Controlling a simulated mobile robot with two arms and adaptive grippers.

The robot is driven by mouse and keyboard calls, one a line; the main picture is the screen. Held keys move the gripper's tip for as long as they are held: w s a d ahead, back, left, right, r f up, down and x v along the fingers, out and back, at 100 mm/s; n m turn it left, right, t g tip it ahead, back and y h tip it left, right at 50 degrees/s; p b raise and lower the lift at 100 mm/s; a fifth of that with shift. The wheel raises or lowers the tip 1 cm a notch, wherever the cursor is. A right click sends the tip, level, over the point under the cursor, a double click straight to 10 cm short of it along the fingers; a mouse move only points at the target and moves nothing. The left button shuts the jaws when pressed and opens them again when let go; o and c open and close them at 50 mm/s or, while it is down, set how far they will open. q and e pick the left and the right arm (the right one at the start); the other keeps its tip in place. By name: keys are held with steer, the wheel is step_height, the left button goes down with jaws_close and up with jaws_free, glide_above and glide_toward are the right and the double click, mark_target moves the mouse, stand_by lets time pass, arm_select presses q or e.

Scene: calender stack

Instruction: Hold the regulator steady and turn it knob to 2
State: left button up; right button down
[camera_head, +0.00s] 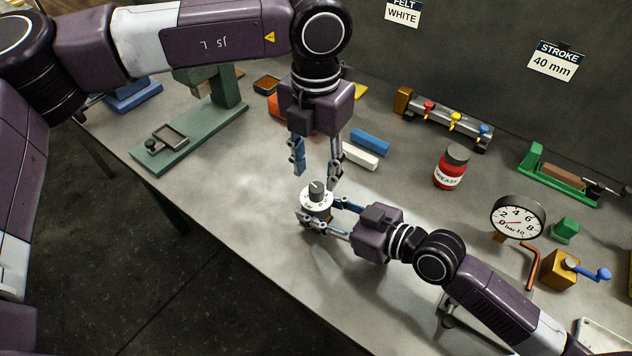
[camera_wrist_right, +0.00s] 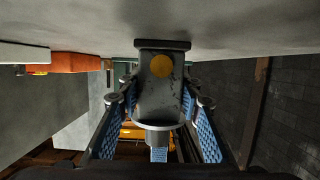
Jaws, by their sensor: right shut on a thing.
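The regulator (camera_head: 318,204) stands on the grey workbench (camera_head: 215,190), with a white numbered dial and a dark knob (camera_head: 316,188) on top. The dial numbers are too small to read. My right gripper (camera_head: 321,212) comes in from the right with its fingers on both sides of the regulator body, shut on it. In the right wrist view the grey regulator body (camera_wrist_right: 160,97), with a yellow dot, sits between the blue pads, upside down in the picture. My left gripper (camera_head: 316,177) points down over the knob, its fingers apart on either side and not visibly touching it.
A round pressure gauge (camera_head: 518,217) with a red needle stands at the right. A red grease jar (camera_head: 452,167) and a rack with coloured valves (camera_head: 444,119) are behind. Blue and white blocks lie behind the left gripper. The bench left of the regulator is clear.

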mark_target(316, 187)
arm_select(q)
steer(key=shift+f, duration=2.35)
jaws_close()
